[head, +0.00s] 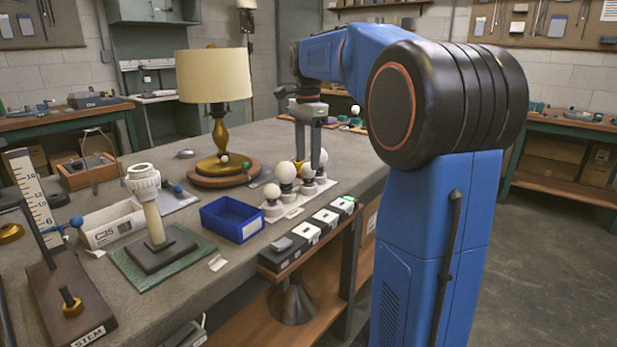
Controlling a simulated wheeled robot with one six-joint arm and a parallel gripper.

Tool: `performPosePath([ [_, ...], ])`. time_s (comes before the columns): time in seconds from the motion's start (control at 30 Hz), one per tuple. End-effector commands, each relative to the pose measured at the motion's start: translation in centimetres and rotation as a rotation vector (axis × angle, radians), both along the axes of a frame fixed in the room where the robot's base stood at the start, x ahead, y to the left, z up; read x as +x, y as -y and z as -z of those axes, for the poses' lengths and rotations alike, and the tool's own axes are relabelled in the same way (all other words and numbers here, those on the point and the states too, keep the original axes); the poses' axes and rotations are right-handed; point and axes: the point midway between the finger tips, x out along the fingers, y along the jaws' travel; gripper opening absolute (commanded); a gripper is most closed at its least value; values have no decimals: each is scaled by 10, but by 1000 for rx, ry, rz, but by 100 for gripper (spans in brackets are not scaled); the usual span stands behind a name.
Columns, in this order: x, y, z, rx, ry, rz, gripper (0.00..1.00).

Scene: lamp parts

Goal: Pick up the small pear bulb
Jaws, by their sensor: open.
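Several white bulbs stand upright in pale holders on a light strip (294,212) near the bench's right edge. The front bulb (271,191) is small; behind it are a larger round bulb (286,172) and another small bulb (307,171). A further bulb (322,157) is partly hidden by my gripper. I cannot tell for sure which one is the small pear bulb. My gripper (307,160) points down with its fingers apart, over the back part of the bulb row. Nothing shows held between the fingers, and their exact gap to the bulbs is unclear.
A brass lamp with a cream shade (213,77) stands behind the row on a round wooden base. A blue bin (232,218) is left of the bulbs. Several black-and-white boxes (307,232) line the front edge. A white socket on a stem (146,190) stands further left.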

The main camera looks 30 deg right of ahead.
Motion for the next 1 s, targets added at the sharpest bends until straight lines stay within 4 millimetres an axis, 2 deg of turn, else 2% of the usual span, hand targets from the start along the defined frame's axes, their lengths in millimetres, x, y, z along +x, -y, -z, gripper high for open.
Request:
performPosePath([
  [0.4, 0, 3, 47, 0, -1, 0, 54],
  [0.7, 0, 3, 51, 0, 0, 0, 54],
  [0.77, 0, 3, 51, 0, 0, 0, 42],
  [0.87, 0, 3, 51, 0, 0, 0, 18],
  [1.0, 0, 3, 51, 0, 0, 0, 16],
])
